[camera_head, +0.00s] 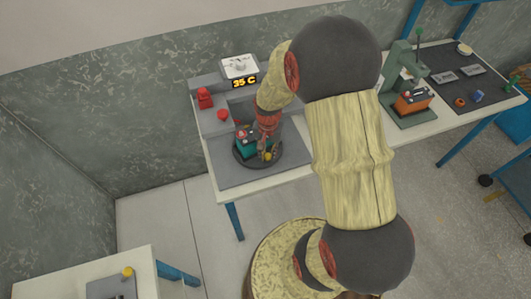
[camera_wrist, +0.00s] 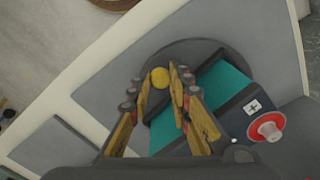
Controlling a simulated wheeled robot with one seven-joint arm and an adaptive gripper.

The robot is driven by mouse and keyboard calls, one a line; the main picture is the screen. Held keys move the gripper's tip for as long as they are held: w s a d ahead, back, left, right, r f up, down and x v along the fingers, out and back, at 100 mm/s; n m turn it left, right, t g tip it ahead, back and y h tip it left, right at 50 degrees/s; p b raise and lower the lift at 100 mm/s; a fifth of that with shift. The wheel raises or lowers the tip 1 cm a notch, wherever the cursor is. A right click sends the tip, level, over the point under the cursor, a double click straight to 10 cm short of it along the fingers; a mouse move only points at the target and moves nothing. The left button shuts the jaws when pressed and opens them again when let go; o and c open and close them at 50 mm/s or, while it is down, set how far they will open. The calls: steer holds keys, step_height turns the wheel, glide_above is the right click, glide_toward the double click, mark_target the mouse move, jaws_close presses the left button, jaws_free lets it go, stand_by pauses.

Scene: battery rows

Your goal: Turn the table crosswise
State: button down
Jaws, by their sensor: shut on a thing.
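The dark round turntable (camera_head: 273,162) lies on the grey bench mat, and its edge also shows in the wrist view (camera_wrist: 190,48). A teal and dark battery (camera_head: 243,148) sits on it, and it lies diagonally in the wrist view (camera_wrist: 228,82). A red terminal (camera_wrist: 266,127) and a plus mark show on its near end. A yellow knob (camera_wrist: 160,77) stands on the disc beside the battery. My gripper (camera_wrist: 162,88) is shut on the knob, one finger on each side. In the head view my gripper (camera_head: 267,146) partly hides the turntable.
A device reading 35 C (camera_head: 240,69) and red parts (camera_head: 205,98) stand behind the turntable. To the right are a green press (camera_head: 405,70) with an orange battery (camera_head: 412,102) and a dark mat with small parts. Another table (camera_head: 75,272) is at the lower left.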

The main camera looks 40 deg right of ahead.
steer(key=shift+w+d+n+p, duration=0.1)
steer(key=shift+d+n+p, duration=0.2)
steer(key=shift+d+n, duration=0.4)
steer(key=shift+w+d+n+p, duration=0.1)
steer(key=shift+d+n+p, duration=0.2)
steer(key=shift+n, duration=0.6)
steer(key=shift+d, duration=0.2)
steer(key=c, duration=1.7)
jaws_free()
steer(key=shift+o, duration=0.4)
step_height(320, 180, up, 12)
